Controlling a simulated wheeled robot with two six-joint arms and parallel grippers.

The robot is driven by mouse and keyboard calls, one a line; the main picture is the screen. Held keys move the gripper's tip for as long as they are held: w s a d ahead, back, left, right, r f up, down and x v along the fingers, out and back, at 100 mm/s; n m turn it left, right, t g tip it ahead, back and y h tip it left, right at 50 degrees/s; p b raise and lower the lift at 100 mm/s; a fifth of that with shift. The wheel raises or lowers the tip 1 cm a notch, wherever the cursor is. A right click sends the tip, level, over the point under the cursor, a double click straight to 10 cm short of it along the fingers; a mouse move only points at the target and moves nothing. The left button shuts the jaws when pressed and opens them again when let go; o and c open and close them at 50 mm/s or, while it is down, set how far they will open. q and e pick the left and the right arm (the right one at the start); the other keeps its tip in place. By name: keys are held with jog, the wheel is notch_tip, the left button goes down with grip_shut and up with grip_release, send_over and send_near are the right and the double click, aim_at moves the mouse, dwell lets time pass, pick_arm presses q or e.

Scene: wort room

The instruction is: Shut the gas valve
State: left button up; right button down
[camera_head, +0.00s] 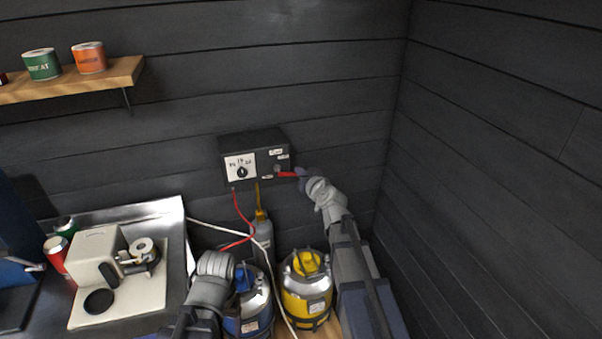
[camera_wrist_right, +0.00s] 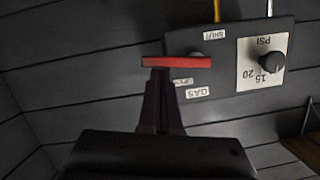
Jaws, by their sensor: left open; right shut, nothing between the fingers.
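The gas valve is a red lever (camera_head: 287,174) on the right part of a dark control box (camera_head: 232,149) on the back wall. In the upside-down right wrist view, the red lever (camera_wrist_right: 178,62) lies level, with its free end left of the box. Labels reading SHUT (camera_wrist_right: 214,34), OPEN (camera_wrist_right: 183,81) and GAS (camera_wrist_right: 197,93) surround it. My right gripper (camera_head: 303,173) is shut and empty at the lever's free end; its fingers (camera_wrist_right: 161,72) appear against the lever, contact unclear. My left gripper (camera_head: 216,264) is low, left of the box; its fingers are hidden.
A PSI dial (camera_head: 242,172) sits on the box's left part. A red hose (camera_head: 239,207) hangs below it. A grey cylinder (camera_head: 262,235), a blue keg (camera_head: 258,305) and a yellow keg (camera_head: 306,290) stand below. A beige machine (camera_head: 97,255) is left. The right wall is bare.

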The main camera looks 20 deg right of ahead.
jog(key=a+f+m+t+y+b, duration=0.2)
jog(key=f+m+b, duration=0.5)
jog(key=m+b, duration=0.4)
jog(key=shift+a+m+y, duration=0.5)
jog(key=shift+a+y, duration=0.1)
jog(key=shift+y, duration=0.2)
jog(key=shift+a, duration=0.15)
dwell(0.4)
